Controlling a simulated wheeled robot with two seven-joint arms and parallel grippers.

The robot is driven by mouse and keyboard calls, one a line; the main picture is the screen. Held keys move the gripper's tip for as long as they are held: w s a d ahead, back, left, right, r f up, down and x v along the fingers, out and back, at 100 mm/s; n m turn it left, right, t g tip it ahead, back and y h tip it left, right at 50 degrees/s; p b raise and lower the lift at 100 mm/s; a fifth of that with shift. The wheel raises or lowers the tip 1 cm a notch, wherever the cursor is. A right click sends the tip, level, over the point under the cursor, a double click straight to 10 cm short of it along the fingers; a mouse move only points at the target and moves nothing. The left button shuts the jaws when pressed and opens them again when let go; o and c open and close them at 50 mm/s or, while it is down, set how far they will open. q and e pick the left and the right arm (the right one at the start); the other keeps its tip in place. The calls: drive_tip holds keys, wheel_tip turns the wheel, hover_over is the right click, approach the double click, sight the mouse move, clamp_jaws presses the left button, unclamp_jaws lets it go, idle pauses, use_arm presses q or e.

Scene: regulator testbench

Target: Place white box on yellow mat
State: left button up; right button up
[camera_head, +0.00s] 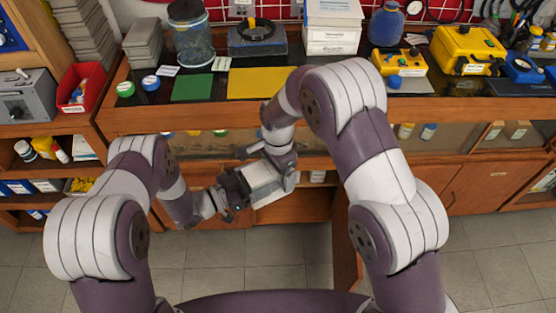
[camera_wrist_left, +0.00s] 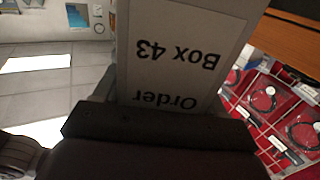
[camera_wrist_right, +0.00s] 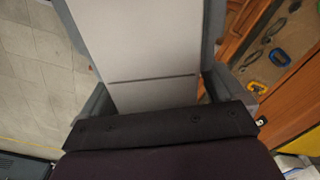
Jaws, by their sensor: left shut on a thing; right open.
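The white box (camera_head: 264,181) is held in the air in front of the bench, between my two grippers. My left gripper (camera_head: 238,190) is shut on it from the left. In the left wrist view the box (camera_wrist_left: 180,50) fills the jaws, with "Order Box 43" upside down on its face. My right gripper (camera_head: 284,170) is open at the box's right end. In the right wrist view the box (camera_wrist_right: 150,50) lies between its spread fingers; contact cannot be told. The yellow mat (camera_head: 258,84) lies on the bench top, partly behind my right arm, and its visible part is bare.
A green mat (camera_head: 192,88) lies left of the yellow mat. Behind them are a glass jar (camera_head: 190,38), a dark device (camera_head: 256,42) and stacked white boxes (camera_head: 332,28). Yellow instruments (camera_head: 468,50) stand at right. The bench's wooden front edge (camera_head: 190,119) lies between the held box and the mats.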

drive_tip(key=shift+f, duration=0.1)
drive_tip(key=shift+c, duration=0.4)
drive_tip(key=c, duration=1)
use_arm(q)
drive_tip(key=o, duration=1.3)
use_arm(e)
drive_tip(key=shift+c, duration=0.6)
